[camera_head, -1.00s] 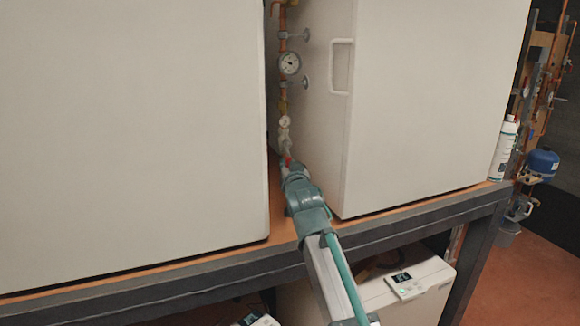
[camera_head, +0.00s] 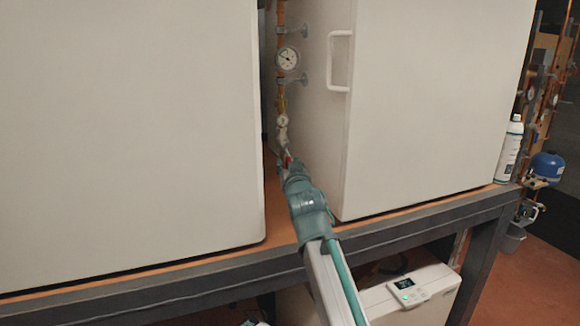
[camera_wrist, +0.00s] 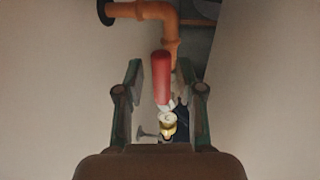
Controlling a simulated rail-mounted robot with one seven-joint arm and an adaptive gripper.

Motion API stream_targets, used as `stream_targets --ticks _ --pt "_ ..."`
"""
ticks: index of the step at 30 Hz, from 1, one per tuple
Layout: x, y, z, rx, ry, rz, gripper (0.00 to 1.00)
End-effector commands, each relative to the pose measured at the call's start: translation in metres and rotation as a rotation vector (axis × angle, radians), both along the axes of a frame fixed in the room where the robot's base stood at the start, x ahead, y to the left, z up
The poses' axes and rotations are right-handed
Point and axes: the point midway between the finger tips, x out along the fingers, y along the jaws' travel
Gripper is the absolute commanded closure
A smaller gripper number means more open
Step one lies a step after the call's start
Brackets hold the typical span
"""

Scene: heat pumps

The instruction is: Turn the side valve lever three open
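The red valve lever (camera_wrist: 161,76) stands near the middle of the wrist view, with a brass and white fitting (camera_wrist: 168,124) below it. My gripper (camera_wrist: 159,72) is open, with one finger on each side of the lever and a visible gap on both sides. My gripper hides most of the valve there. Contact with the lever cannot be made out.
The left white cabinet (camera_head: 125,130) and right white cabinet (camera_head: 430,100) leave a narrow gap. The right one has a handle (camera_head: 340,61). A spray can (camera_head: 509,150) stands at the shelf's right.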

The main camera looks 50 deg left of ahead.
Motion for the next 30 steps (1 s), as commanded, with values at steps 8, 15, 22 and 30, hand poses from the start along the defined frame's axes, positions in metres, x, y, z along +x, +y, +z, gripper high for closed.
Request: stream_targets --ticks 8,15,22,30 --pt "0.0 0.0 0.0 0.002 0.003 0.001 0.58" --pt "-0.007 -0.011 -0.001 0.002 0.003 0.001 0.58" --pt "-0.026 -0.041 -0.003 0.002 0.003 0.001 0.58" --pt "-0.053 -0.085 -0.004 0.001 0.002 0.0 0.58"
